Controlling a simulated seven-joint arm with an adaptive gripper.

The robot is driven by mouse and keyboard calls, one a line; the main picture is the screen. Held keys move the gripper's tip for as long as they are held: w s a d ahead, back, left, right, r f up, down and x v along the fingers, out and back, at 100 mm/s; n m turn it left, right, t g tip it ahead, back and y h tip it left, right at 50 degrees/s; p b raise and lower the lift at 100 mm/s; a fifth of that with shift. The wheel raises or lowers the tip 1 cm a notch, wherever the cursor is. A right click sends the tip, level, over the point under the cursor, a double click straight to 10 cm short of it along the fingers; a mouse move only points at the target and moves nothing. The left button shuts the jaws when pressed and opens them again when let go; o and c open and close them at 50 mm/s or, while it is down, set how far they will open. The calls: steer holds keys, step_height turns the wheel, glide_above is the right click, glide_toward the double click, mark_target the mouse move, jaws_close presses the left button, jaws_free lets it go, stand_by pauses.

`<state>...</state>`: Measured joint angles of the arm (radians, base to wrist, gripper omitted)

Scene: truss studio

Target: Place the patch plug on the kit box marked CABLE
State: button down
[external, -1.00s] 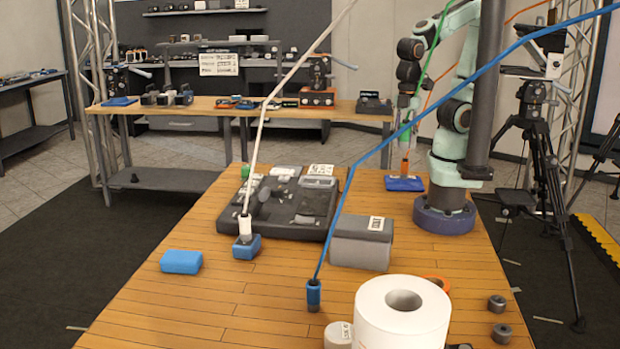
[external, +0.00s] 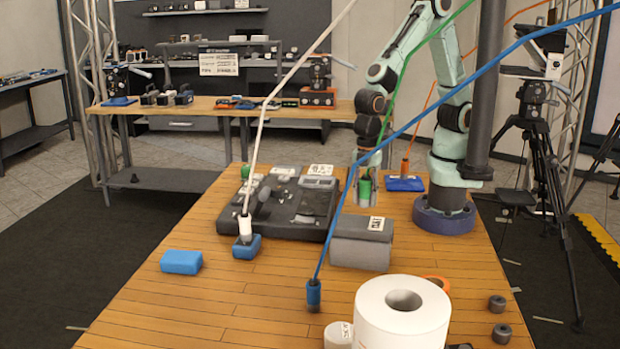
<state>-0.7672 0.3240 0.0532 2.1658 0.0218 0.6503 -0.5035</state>
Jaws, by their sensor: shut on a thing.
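My gripper (external: 366,198) points down behind the grey box and appears shut on a green patch plug (external: 365,186). A green cable runs up from this plug. A grey kit box (external: 360,253) with a dark grey lid stands in the middle of the bench. A white label on its lid is too small to read surely. The plug is beyond the box and to the left of its label, apart from it as far as I can tell. The box's far side is hidden.
An orange-cable plug (external: 405,167) is at a blue pad (external: 404,184). A dark tray (external: 283,234) lies left; a white roll (external: 402,325) stands in front.

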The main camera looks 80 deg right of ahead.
mark_target(363, 206)
steer(key=shift+w+a+f, duration=0.1)
steer(key=shift+w+f, duration=0.05)
steer(key=shift+f, duration=1.6)
steer(key=shift+f, duration=0.1)
steer(key=c, duration=0.9)
jaws_free()
steer(key=shift+o, duration=0.2)
step_height(363, 206, up, 12)
steer(key=s+d+r+m, duration=0.1)
steer(key=s+d+m, duration=0.3)
steer(key=d+m, duration=0.3)
steer(key=s+d+r+m, duration=0.1)
steer(key=s+d+m, duration=0.4)
steer(key=d, duration=0.9)
steer(key=shift+r+m+y, duration=0.25)
steer(key=shift+m+y, duration=0.15)
steer(key=shift+m, duration=0.5)
